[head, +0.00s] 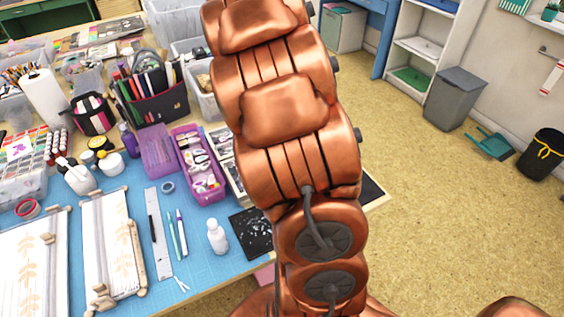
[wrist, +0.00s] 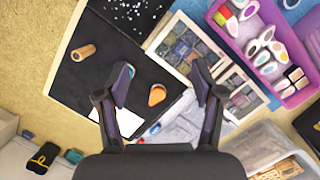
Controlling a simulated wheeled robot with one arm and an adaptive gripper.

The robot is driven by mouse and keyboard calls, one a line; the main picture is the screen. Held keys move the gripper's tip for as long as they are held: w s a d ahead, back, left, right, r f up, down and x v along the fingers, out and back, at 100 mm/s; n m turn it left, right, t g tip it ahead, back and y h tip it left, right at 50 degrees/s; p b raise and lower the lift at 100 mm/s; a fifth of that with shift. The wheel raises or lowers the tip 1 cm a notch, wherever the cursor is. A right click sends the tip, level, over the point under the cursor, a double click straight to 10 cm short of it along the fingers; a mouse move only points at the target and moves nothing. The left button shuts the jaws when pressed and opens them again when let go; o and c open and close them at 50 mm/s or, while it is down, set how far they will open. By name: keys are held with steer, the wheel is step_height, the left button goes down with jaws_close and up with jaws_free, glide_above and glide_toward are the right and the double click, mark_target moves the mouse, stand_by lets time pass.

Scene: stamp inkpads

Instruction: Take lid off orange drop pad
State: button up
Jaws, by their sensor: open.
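In the wrist view, the orange drop pad (wrist: 157,95) is a small teardrop-shaped thing on a black mat (wrist: 75,85). I cannot tell its lid from its base at this size. My gripper (wrist: 161,84) is open and empty, seen from above. One finger is to the left of the orange pad and the other to the right, with the pad in the gap as seen in this view. I cannot tell how high the fingers are above it. In the head view my arm covers this area, and neither the pad nor my gripper shows.
On the black mat are a wooden cylinder (wrist: 83,52) and a white card (wrist: 128,121). A purple tray (wrist: 299,94) of drop pads and a clear bin (wrist: 262,137) stand farther right. Floor lies beyond the mat's left edge.

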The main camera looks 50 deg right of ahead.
steer(key=w+d+f+m, duration=0.1)
steer(key=d+f, duration=0.2)
steer(key=d, duration=0.2)
steer(key=w+d+f+m+t+y+b, duration=0.1)
steer(key=d+f+m, duration=0.1)
steer(key=d, duration=0.3)
steer(key=w+d+f+m, duration=0.1)
steer(key=d+f+m, duration=0.1)
steer(key=d+f, duration=0.2)
steer(key=shift+d+f+t+y, duration=0.2)
steer(key=shift+d+t+y, duration=0.15)
steer(key=shift+d, duration=0.25)
steer(key=shift+f, duration=0.4)
steer(key=shift+p+x, duration=0.8)
steer(key=shift+x, duration=2.8)
steer(key=shift+s, duration=0.1)
steer(key=c, duration=0.8)
